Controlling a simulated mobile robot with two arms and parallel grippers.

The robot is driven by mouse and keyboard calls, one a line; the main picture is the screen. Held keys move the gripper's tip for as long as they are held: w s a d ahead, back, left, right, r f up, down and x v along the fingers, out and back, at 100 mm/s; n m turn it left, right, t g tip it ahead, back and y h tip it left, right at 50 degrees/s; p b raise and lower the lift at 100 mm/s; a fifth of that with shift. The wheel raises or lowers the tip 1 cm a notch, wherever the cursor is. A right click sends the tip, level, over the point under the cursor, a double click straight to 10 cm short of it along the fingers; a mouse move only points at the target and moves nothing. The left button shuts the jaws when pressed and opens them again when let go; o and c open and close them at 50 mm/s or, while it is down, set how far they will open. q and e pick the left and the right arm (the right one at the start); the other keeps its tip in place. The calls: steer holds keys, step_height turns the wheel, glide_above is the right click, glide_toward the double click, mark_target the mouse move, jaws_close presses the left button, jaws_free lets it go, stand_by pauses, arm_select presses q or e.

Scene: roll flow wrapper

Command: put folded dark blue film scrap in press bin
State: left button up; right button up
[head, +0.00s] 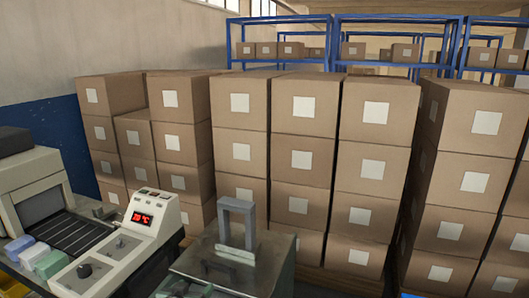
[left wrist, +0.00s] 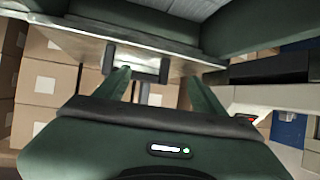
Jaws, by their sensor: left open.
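I cannot make out a dark blue film scrap in either view. A metal box, which looks like the press bin (head: 262,262), stands at the bottom centre of the head view, with an upright grey handle (head: 237,228) on its top. In the left wrist view the dark handle (left wrist: 136,62) shows beyond the metal edge. My left gripper (left wrist: 160,84) is open, its two green fingers pointing toward the handle. My right gripper is not in view.
A wrapper machine with a red display (head: 142,219) and a dark belt (head: 75,236) stands at the left. Several wrapped packs (head: 50,263) lie in front of it. Stacked cartons (head: 240,130) fill the space behind the box, with blue racks (head: 335,45) further back.

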arm_select(q)
steer(key=v, duration=0.7)
steer(key=shift+s+r, duration=0.15)
steer(key=shift+s, duration=0.15)
